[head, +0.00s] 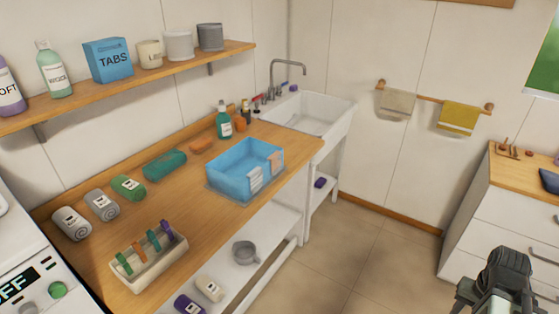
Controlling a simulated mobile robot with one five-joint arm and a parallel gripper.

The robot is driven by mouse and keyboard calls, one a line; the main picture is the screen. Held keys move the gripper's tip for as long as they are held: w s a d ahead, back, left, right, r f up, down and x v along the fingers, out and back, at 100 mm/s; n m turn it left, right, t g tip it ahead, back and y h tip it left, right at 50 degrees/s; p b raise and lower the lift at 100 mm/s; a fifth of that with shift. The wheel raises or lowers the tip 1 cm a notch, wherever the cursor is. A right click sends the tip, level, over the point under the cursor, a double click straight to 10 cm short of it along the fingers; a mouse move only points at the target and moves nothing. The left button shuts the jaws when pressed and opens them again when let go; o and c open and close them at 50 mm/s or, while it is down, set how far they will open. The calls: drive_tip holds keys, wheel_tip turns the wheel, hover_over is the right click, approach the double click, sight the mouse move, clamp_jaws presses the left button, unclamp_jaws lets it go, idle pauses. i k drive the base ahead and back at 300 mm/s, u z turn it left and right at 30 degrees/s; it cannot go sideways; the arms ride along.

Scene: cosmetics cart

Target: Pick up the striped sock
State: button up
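I cannot pick out a striped sock with certainty. Several rolled bundles with labels lie at the left of the wooden counter: a white roll (71,223), a grey roll (102,205) and a green roll (128,187). Stripes on them are too small to tell. A blue bin (228,178) stands on the counter, with a pale lined patch and an orange patch on its front side. My gripper (496,290) is at the bottom right, over the floor and far from the counter. Its fingers are not clear enough to show whether it is open.
A divided tray (149,268) with colored clips stands at the counter's front. A teal bottle (224,121) is behind the bin, near the white sink (308,112). A lower shelf (272,238) holds a grey pot. A drawer cabinet (507,222) is at right. Tiled floor between is clear.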

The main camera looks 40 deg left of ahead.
sight(256, 176)
drive_tip(key=i, duration=2.35)
drive_tip(key=u, duration=4.85)
drive_tip(key=i, duration=1)
drive_tip(key=z, duration=0.1)
